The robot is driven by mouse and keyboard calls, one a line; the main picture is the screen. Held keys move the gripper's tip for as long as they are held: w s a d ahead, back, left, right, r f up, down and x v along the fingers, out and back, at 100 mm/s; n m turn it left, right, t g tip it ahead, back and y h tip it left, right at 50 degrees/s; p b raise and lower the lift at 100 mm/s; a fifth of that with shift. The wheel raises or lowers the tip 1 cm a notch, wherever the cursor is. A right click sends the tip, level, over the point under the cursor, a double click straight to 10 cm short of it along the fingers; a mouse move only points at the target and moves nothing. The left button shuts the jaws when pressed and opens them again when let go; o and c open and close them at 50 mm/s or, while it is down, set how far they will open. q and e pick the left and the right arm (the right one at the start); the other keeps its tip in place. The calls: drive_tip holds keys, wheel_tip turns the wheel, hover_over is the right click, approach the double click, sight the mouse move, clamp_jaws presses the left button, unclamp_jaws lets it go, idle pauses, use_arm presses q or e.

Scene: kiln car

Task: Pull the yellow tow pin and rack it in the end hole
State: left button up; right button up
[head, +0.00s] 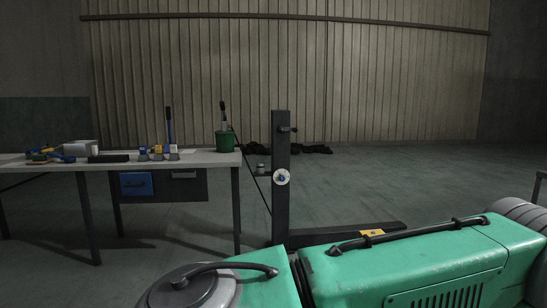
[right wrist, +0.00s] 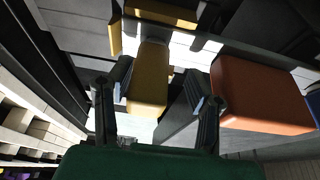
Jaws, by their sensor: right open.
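In the right wrist view my right gripper (right wrist: 152,96) is open, with one dark finger on each side of a yellow block-shaped grip (right wrist: 148,82). The grip appears between the fingers, and I see no clear contact. It looks like the yellow tow pin's handle, but its shaft and any hole are hidden. An orange block-shaped grip (right wrist: 262,95) is just right of the right finger. In the head view a small yellow piece (head: 372,233) sits on a dark low beam (head: 345,234); I cannot tell whether it is the pin. Neither gripper shows in the head view.
A dark heap (head: 315,149) lies by the back wall. The floor at right is mostly clear.

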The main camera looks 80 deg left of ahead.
drive_tip(key=shift+d+f, duration=0.25)
drive_tip(key=shift+d, duration=0.85)
drive_tip(key=shift+a+r, duration=0.15)
drive_tip(key=shift+a, duration=0.4)
drive_tip(key=shift+d+p, duration=0.4)
drive_tip(key=shift+d, duration=0.05)
drive_tip(key=shift+a, duration=0.25)
clamp_jaws()
drive_tip(key=c, duration=0.9)
unclamp_jaws()
drive_tip(key=shift+a, duration=0.1)
clamp_jaws()
drive_tip(key=shift+d, duration=0.2)
